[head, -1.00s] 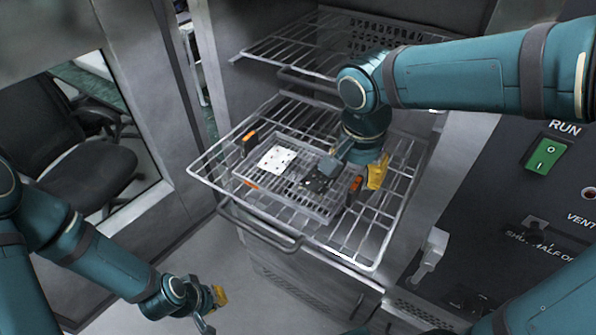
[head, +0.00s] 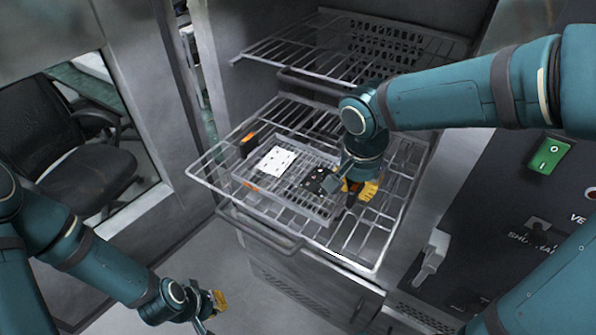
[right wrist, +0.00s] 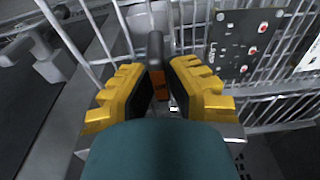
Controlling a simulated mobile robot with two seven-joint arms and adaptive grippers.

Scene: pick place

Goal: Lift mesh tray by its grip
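The mesh tray (head: 300,203) is a shallow wire basket resting on the pulled-out oven rack (head: 366,240). Its left grip (head: 247,143), black and orange, stands upright and free. Its right grip, dark with an orange part, shows in the right wrist view (right wrist: 159,85), between the fingertips of my right gripper (right wrist: 160,76). The fingers are close on both sides of this grip; I cannot tell whether they press on it. In the head view my right gripper (head: 355,188) mostly hides it. My left gripper (head: 211,311) hangs low at the bottom, away from the tray; its opening is unclear.
An upper rack (head: 290,45) is above. The control panel (head: 530,215) is at right and an open door with a window at left.

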